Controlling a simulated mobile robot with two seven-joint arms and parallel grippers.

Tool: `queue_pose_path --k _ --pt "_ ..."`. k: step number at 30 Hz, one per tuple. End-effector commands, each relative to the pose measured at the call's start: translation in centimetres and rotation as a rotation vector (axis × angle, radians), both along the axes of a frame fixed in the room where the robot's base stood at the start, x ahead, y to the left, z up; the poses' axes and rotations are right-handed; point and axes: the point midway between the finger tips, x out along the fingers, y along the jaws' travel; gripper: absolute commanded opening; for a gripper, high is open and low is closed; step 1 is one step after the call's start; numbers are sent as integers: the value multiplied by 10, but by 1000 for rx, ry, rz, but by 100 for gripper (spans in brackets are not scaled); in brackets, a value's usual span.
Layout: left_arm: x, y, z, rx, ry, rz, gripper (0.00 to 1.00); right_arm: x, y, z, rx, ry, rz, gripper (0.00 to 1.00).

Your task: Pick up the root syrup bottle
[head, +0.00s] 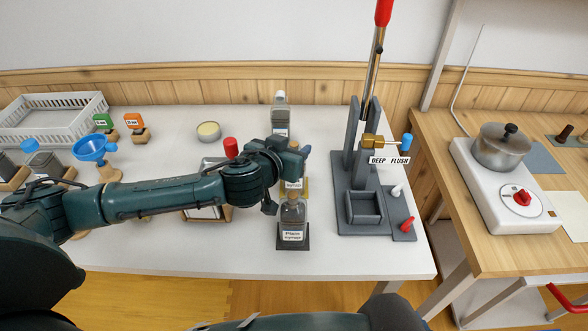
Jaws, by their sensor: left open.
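Three labelled bottles stand in a line from front to back on the white table. The middle bottle (293,184) has a yellowish base and is largely hidden by my left gripper. The labels are too small to tell surely which one is root syrup. My left gripper (296,157) is open, at the middle bottle's upper part; I cannot tell whether its fingers are around it. My right gripper is out of view.
A grey lever press (365,185) with a "DEEP FLUSH" sign stands right of the bottles. A blue funnel (92,148), a white crate (55,118) and a round tin (208,131) are left. The pot (502,147) is on the right-hand counter. The table's front strip is clear.

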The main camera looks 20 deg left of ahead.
Motion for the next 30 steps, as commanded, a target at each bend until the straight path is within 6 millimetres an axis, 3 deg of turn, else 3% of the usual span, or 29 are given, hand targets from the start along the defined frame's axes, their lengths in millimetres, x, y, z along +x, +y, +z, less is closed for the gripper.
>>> queue_pose_path --k 19,30 --pt "-1 0 0 0 1 1 1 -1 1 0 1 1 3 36" --pt "0 0 2 0 -3 1 0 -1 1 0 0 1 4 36"
